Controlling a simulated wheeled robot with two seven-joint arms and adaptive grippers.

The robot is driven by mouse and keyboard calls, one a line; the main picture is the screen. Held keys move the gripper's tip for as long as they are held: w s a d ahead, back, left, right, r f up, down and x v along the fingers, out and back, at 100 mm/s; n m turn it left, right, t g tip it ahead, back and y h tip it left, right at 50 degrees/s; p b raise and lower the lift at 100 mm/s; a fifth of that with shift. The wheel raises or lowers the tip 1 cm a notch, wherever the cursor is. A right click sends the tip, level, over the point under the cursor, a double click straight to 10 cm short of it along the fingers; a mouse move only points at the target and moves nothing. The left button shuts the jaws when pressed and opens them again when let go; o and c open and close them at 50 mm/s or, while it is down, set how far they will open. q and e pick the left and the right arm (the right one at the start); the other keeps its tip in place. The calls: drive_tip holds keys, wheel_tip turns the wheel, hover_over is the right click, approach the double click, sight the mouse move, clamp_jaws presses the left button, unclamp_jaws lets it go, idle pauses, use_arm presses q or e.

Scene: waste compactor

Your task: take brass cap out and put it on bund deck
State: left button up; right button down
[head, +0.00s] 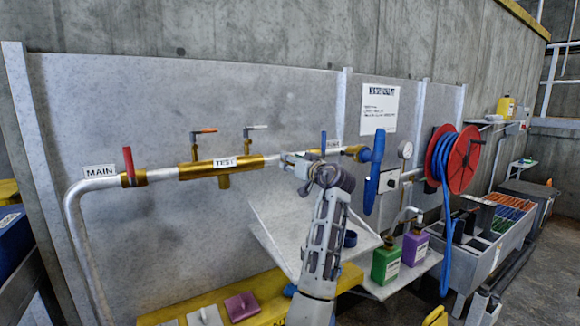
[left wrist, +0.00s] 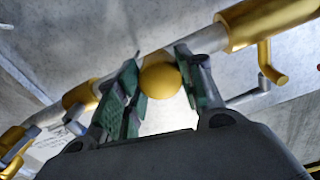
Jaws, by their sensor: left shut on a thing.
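The brass cap (left wrist: 160,76) is a rounded yellow-brass piece between the green-padded fingers of my left gripper (left wrist: 158,80) in the left wrist view. The gripper is shut on it, right at the pale pipe. In the head view my left gripper (head: 291,160) is at the pipe just right of the brass TEST section (head: 222,165), and it hides the cap there. A yellow-edged deck (head: 190,308) runs low along the front of the wall panel. No readable label tells me whether this is the bund deck. My right gripper is not in view.
A pink block (head: 241,306) sits on the yellow-edged deck. A tilted grey plate (head: 275,222) lies behind my arm. Green (head: 386,264) and purple (head: 414,247) jugs stand to the right. Valve levers rise along the pipe; a blue hose hangs from a red reel (head: 463,160).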

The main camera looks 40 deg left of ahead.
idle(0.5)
use_arm(q)
drive_tip(key=n+b, duration=0.5)
drive_tip(key=shift+b, duration=0.3)
idle(0.4)
idle(0.5)
drive_tip(key=n+b, duration=0.4)
drive_tip(key=n, duration=0.1)
idle(0.5)
